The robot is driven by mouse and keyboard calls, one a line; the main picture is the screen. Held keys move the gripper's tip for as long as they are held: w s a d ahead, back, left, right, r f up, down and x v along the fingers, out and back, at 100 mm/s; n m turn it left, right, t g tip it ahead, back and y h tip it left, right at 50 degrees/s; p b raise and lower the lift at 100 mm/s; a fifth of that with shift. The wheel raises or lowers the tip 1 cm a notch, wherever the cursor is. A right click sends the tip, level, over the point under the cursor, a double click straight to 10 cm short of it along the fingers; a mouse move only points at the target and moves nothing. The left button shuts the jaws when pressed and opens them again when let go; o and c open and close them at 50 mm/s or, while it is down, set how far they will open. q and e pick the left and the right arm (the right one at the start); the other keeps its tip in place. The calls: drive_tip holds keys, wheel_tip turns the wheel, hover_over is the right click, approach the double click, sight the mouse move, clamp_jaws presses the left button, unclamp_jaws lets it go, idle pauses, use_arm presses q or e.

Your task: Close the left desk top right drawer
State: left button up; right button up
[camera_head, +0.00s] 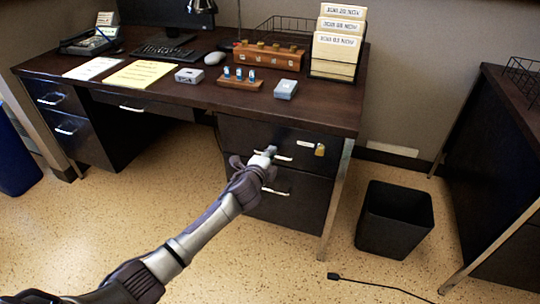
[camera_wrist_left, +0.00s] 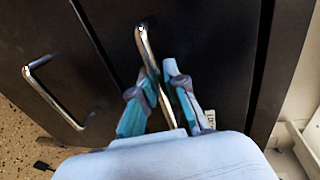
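The left desk's top right drawer (camera_head: 235,131) has a dark front, a silver bar handle (camera_head: 284,157) and a yellowish tag near its right end. The drawer front looks about level with the desk; I cannot tell if a small gap remains. My left gripper (camera_head: 268,153) is at this handle, covering its left part. In the left wrist view the two teal-lined fingers (camera_wrist_left: 162,82) stand on either side of the handle (camera_wrist_left: 144,46), close together on it. The lower drawer (camera_head: 283,208) shows below, its handle (camera_wrist_left: 50,85) apart from the fingers. My right gripper is out of view.
The desk top (camera_head: 180,93) holds wooden racks, small boxes, papers, a keyboard and file folders (camera_head: 336,45). A black waste bin (camera_head: 394,220) stands right of the desk, near a cable on the floor. A second desk (camera_head: 500,150) is at the right. Speckled floor lies open in front.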

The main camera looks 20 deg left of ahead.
use_arm(q)
drive_tip(key=o, duration=0.4)
drive_tip(key=shift+c, duration=0.2)
drive_tip(key=v, duration=1.2)
drive_tip(key=shift+d, duration=0.1)
